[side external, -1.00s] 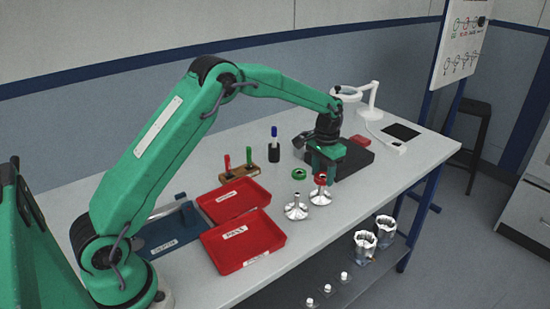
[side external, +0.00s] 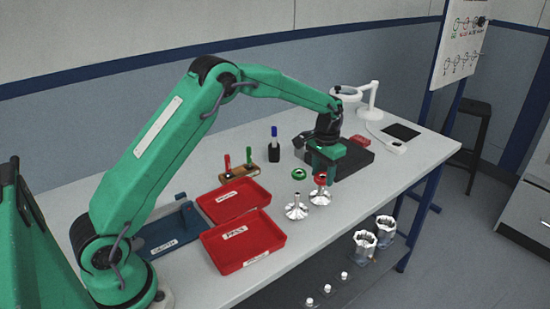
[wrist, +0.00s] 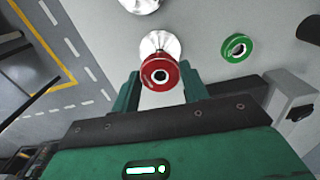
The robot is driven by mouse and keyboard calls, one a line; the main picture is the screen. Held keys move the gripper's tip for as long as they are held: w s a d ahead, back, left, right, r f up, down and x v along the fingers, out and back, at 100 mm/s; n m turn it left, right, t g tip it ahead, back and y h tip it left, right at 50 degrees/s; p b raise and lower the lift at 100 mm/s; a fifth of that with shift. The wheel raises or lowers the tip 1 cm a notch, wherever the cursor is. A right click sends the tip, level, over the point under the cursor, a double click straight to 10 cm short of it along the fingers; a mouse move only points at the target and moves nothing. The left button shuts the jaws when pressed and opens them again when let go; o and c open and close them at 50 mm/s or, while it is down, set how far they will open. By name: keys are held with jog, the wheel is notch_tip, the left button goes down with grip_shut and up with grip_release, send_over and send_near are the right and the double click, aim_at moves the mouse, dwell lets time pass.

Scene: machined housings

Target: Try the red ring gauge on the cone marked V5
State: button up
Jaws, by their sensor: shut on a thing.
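The red ring gauge (side external: 320,178) is at the top of the right-hand silver cone (side external: 320,196). In the wrist view the red ring (wrist: 160,73) sits between the two fingers of my gripper (wrist: 158,88), which is shut on it. The cone's flared base (wrist: 160,43) shows behind the ring, and a pale spot shows in its hole. I cannot tell whether the ring is around the cone's tip or just above it. A second silver cone (side external: 297,208) stands to the left. No V5 mark is readable on either cone.
A green ring (side external: 299,174) lies behind the cones. Two red trays (side external: 264,240) are at the left, with a pen block (side external: 263,176) behind them. A dark box (side external: 352,163) stands behind my gripper. The bench front edge is close to the cones.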

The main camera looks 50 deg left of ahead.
jog(key=shift+r, duration=0.15)
jog(key=shift+r, duration=1.55)
jog(key=shift+r, duration=0.25)
jog(key=shift+r, duration=2.4)
jog(key=shift+s, duration=0.1)
